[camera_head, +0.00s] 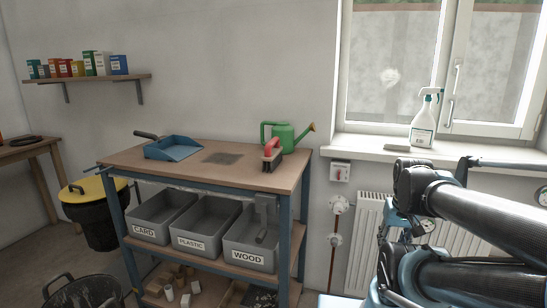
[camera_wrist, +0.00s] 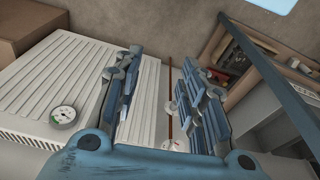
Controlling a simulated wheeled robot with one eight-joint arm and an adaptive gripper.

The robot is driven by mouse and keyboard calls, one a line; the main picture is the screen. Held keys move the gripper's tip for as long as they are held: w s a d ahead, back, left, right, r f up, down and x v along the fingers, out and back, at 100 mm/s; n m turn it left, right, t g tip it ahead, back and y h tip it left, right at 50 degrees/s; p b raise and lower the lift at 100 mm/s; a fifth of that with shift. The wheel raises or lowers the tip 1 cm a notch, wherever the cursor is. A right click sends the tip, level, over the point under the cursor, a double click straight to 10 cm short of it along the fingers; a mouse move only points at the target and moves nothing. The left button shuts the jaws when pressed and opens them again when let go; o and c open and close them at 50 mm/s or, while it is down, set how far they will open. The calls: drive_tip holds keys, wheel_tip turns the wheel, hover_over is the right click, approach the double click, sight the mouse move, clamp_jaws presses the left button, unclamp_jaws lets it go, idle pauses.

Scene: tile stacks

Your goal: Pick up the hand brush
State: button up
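The hand brush (camera_head: 271,151), with a red top and a darker lower part, stands on the wooden top of the workbench (camera_head: 228,178), near its right end. It is just in front of the green watering can (camera_head: 285,137). My gripper (camera_wrist: 161,60) is open and empty in the wrist view, its blue fingers apart, over the radiator (camera_wrist: 75,85) area. The brush does not show in the wrist view. In the head view my arm is at the right, well apart from the brush, and my fingertips cannot be made out clearly.
A blue dustpan (camera_head: 173,148) lies at the bench's left, with a dark flat patch (camera_head: 222,158) between it and the brush. Grey bins (camera_head: 250,240) sit on the shelf below. A spray bottle (camera_head: 424,122) stands on the windowsill. The bench's front middle is clear.

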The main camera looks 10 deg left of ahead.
drive_tip(key=o, duration=0.3)
drive_tip(key=r, duration=0.2)
drive_tip(key=shift+w+a+r, duration=0.1)
drive_tip(key=shift+a+r, duration=0.2)
drive_tip(key=shift+a, duration=0.05)
wheel_tip(320, 180, up, 31)
drive_tip(key=m+g+y, duration=0.1)
drive_tip(key=g+y, duration=0.1)
hover_over(276, 140)
drive_tip(key=d, duration=0.2)
drive_tip(key=f, duration=0.3)
drive_tip(key=a+f, duration=0.1)
drive_tip(key=f, duration=0.3)
drive_tip(key=a+f, duration=0.1)
drive_tip(key=f, duration=0.3)
drive_tip(key=shift+w+f, duration=0.1)
drive_tip(key=shift+a+f, duration=0.2)
drive_tip(key=shift+f, duration=1.2)
drive_tip(key=shift+a+f, duration=0.15)
drive_tip(key=shift+f, duration=1.2)
drive_tip(key=shift+c, duration=0.6)
